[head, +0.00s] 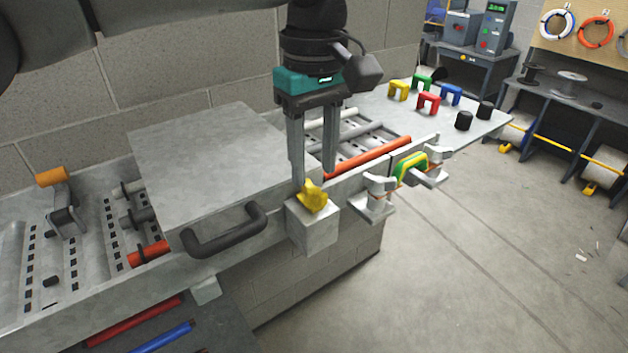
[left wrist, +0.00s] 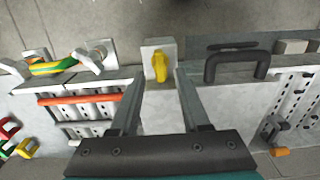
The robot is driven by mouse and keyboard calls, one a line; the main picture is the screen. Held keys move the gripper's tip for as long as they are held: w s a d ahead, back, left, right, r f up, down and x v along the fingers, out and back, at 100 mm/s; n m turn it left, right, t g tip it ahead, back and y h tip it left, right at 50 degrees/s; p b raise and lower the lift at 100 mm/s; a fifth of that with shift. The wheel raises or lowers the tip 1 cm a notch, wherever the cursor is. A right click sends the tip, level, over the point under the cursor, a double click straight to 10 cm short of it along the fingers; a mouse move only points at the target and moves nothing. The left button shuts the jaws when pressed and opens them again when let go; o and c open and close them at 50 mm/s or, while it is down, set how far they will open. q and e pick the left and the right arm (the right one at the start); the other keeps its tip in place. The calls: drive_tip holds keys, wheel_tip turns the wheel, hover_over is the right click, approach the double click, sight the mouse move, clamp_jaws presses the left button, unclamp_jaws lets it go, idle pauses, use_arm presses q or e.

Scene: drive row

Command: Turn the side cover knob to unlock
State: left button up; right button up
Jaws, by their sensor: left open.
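The yellow side cover knob (head: 313,197) sits on a grey block (head: 316,232) on the front face of the metal tray, just right of the cover's black handle. My left gripper (head: 313,180) points down at the knob, with its two grey fingers apart. In the head view one fingertip is close to the knob's left side; I cannot tell whether it touches. In the left wrist view the knob (left wrist: 160,66) shows beyond and between the open fingers (left wrist: 157,88). The flat grey cover (head: 200,165) lies closed over the tray. My right gripper is not in view.
A black handle (head: 226,232) juts from the cover's front. Right of the knob, metal clamps (head: 376,195) and a green-yellow piece (head: 411,167) stick out of the tray's front. Coloured clips (head: 428,102) and black caps stand on the far right shelf. Open floor lies in front.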

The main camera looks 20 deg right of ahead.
sight(314, 185)
use_arm(q)
drive_tip(key=shift+f, duration=1.65)
clamp_jaws()
